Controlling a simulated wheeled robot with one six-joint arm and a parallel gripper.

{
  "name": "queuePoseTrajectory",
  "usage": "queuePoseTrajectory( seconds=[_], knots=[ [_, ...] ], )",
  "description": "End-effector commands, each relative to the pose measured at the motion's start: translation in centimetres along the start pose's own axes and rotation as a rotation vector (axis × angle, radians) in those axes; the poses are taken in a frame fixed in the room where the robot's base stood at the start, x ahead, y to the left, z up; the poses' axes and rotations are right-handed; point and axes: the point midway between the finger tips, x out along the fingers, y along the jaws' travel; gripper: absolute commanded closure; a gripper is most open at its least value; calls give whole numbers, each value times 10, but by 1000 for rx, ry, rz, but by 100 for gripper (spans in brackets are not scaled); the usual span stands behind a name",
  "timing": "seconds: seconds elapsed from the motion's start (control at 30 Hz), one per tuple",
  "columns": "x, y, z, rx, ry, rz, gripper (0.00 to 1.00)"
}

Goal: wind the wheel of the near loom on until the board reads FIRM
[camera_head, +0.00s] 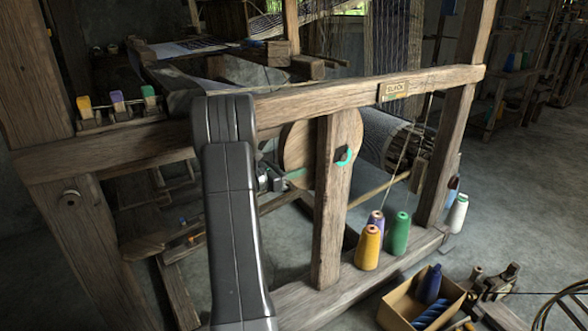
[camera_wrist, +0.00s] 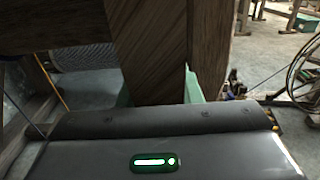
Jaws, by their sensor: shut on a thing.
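The near loom's wheel (camera_head: 299,142) is a round wooden disc, partly hidden behind an upright post and my arm. In the wrist view the wood of the wheel (camera_wrist: 150,50) fills the upper middle, and a green piece (camera_wrist: 193,85) shows at the dark gripper body's far edge. The board (camera_head: 395,89) on the top beam reads SLACK.
Yellow (camera_head: 369,248), purple and green (camera_head: 398,234) thread cones stand on the lower beam right of the post. A cardboard box (camera_head: 397,310) with spools is on the floor. The top beam (camera_head: 330,97) and post (camera_head: 333,215) stand close to my arm. Open floor lies right.

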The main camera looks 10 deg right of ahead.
Motion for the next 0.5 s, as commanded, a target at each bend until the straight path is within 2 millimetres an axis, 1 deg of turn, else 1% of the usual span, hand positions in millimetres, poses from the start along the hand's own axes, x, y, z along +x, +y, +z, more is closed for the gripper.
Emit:
queuePoseTrajectory(
  seconds=[0.03, 0.2, 0.5],
  knots=[
    [-1, 0, 8, -1, 18, 1, 100],
    [-5, 0, 17, -2, 86, 1, 100],
    [-9, 0, 23, -2, 177, 0, 100]
  ],
)
